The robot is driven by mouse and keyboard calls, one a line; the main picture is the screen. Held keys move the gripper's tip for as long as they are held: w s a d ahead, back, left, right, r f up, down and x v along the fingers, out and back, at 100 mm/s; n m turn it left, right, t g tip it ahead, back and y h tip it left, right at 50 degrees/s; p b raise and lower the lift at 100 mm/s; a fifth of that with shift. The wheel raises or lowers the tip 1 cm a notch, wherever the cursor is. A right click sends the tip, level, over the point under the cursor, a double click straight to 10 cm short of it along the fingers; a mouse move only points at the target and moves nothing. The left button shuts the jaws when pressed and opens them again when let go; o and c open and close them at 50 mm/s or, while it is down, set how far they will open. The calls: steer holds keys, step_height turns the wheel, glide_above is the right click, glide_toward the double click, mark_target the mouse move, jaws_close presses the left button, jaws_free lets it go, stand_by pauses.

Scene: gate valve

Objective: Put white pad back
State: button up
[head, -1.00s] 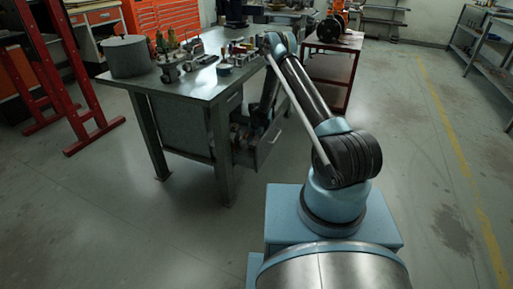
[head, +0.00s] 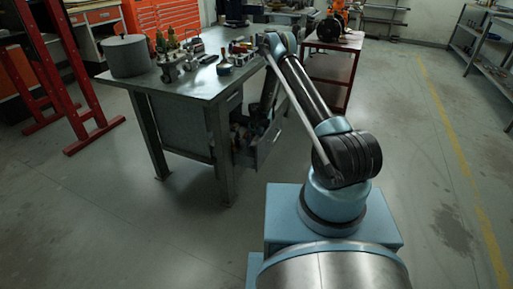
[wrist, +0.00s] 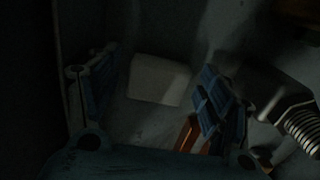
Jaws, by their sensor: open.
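The white pad (wrist: 159,79) shows in the wrist view as a pale block lying on the dark floor of what appears to be the drawer. My gripper (wrist: 158,100) is open, with one blue-padded finger to the left of the pad and one to the right. No contact with the pad shows. In the head view the arm reaches down beside the bench into the open drawer (head: 268,148), and the gripper itself is hard to make out there.
The workbench (head: 190,84) holds a grey cylinder (head: 128,56) and several small valve parts. In the dim wrist view, an orange item (wrist: 188,133) lies by the right finger and a ribbed metal part (wrist: 301,128) at the right. A red cart (head: 331,68) stands behind.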

steer(key=s+d+r, duration=0.2)
steer(key=d+r, duration=0.1)
steer(key=r, duration=0.8)
steer(key=s+d+r+n, duration=0.1)
steer(key=d+r, duration=0.2)
steer(key=r, duration=0.8)
steer(key=s+d+r, duration=0.2)
steer(key=r, duration=0.9)
steer(key=s+d+r+n+t, duration=0.1)
steer(key=s+d+r, duration=0.8)
steer(key=s+r, duration=0.45)
steer(key=s+d+r+n, duration=0.1)
steer(key=s+d+r, duration=0.2)
steer(key=s, duration=0.5)
steer(key=s+d+r, duration=0.2)
steer(key=s+d, duration=0.2)
steer(key=s, duration=0.4)
steer(key=s+d+f, duration=0.2)
steer(key=s+f, duration=0.1)
steer(key=s, duration=0.5)
steer(key=s+d+f+n+t, duration=0.1)
steer(key=s+d+f, duration=0.1)
steer(key=s, duration=0.7)
steer(key=shift+s+f, duration=0.2)
steer(key=shift+f, duration=0.7)
